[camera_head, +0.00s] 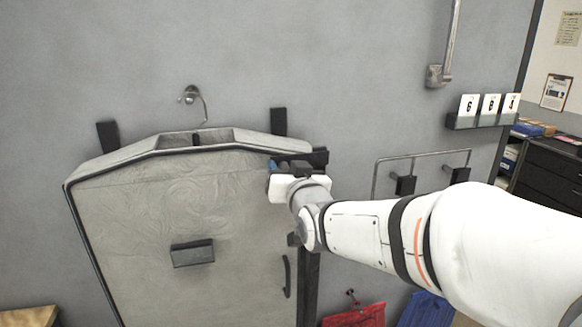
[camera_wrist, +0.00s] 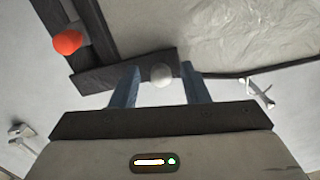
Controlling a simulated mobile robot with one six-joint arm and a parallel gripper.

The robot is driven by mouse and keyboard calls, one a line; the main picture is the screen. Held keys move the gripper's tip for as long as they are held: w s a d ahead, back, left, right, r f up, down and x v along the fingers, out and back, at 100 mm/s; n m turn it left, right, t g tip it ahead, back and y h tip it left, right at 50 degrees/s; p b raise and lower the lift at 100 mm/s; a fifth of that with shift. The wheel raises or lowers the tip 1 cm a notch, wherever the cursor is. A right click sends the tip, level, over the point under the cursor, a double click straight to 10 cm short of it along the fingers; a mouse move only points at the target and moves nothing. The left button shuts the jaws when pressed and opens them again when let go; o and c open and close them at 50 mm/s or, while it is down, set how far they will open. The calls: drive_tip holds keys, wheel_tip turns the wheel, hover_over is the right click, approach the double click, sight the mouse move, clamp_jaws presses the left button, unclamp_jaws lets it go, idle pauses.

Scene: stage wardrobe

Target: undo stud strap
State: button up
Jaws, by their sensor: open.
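My gripper (camera_head: 278,168) is at the upper right corner of a grey, crinkled garment-bag-like panel (camera_head: 150,215) in the head view. In the wrist view its two blue fingers (camera_wrist: 160,68) are apart, one on each side of a pale round stud (camera_wrist: 161,76). The stud sits at the end of a short dark strap (camera_wrist: 110,75), beside the crinkled panel. I cannot tell whether the fingers touch the stud. The stud is hidden behind my gripper in the head view.
An orange-red ball (camera_wrist: 67,42) sits on a dark upright left of the stud in the wrist view. A metal hook (camera_head: 191,95) is above the panel. A wire rail (camera_head: 420,160), a number-card shelf (camera_head: 480,121) and a red bag (camera_head: 354,315) are to the right.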

drive_tip(key=shift+c, duration=0.4)
clamp_jaws()
